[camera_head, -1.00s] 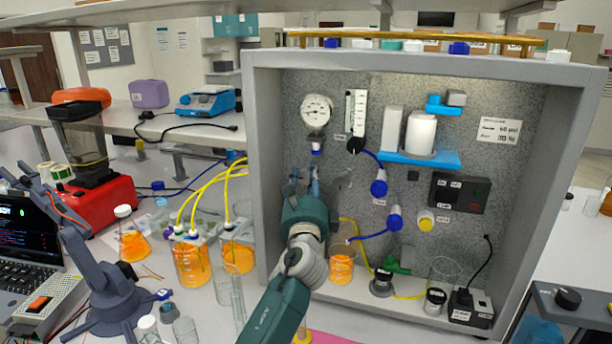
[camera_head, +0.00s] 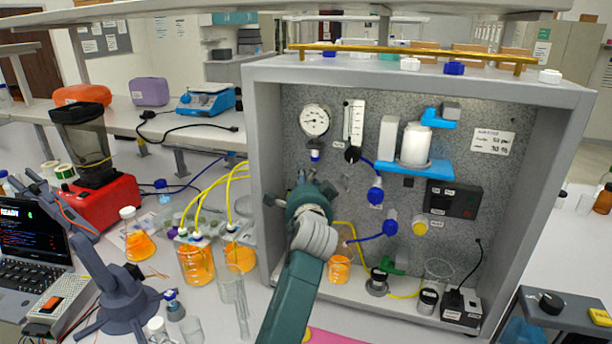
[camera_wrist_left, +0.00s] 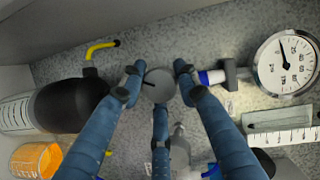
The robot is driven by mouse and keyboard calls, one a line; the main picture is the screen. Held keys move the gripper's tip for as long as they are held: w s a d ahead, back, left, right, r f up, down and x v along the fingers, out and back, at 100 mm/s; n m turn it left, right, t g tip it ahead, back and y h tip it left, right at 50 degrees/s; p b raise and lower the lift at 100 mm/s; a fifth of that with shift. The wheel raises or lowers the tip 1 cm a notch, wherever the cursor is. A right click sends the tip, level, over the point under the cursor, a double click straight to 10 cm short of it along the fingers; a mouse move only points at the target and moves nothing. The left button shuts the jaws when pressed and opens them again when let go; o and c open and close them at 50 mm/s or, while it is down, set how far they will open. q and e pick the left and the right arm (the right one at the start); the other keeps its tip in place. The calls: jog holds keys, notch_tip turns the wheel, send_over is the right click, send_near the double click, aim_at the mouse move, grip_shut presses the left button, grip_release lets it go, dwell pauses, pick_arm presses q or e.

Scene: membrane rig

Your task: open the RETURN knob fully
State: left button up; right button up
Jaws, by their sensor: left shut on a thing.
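A round grey knob (camera_wrist_left: 159,86) with a dark pointer line stands on the speckled panel in the left wrist view. I take it to be the RETURN knob; no label is readable beside it. My left gripper (camera_wrist_left: 157,80) is shut on this knob, with blue fingers around it on several sides. The pointer line lies roughly level, toward the knob's left side in that view. In the head view my left gripper (camera_head: 301,182) is at the panel's left part, and its wrist hides the knob. My right gripper is in neither view.
A pressure gauge (camera_head: 314,120) and a flowmeter (camera_head: 354,124) are close to the gripper. Blue knobs (camera_head: 376,194) and a yellow knob (camera_head: 420,228) are to the right. A beaker of orange liquid (camera_head: 339,268) stands below, near my arm. The cabinet's side wall (camera_head: 262,170) is at left.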

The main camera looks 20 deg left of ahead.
pick_arm(q)
jog(key=n+p, duration=0.1)
jog(key=p, duration=0.1)
jog(key=n+g+h+p, duration=0.1)
jog(key=n, duration=0.1)
jog(key=shift+a+r+n+h+p, duration=0.1)
jog(key=shift+r+n+h+p, duration=0.1)
jog(key=shift+n+h+p, duration=0.15)
jog(key=shift+f+n+g+p, duration=0.15)
jog(key=shift+n+g+p, duration=0.15)
jog(key=shift+n+p, duration=0.1)
jog(key=shift+f+h, duration=0.1)
jog(key=shift+h, duration=0.15)
jog(key=o, duration=1.2)
jog(key=shift+a, duration=0.15)
jog(key=shift+c, duration=0.2)
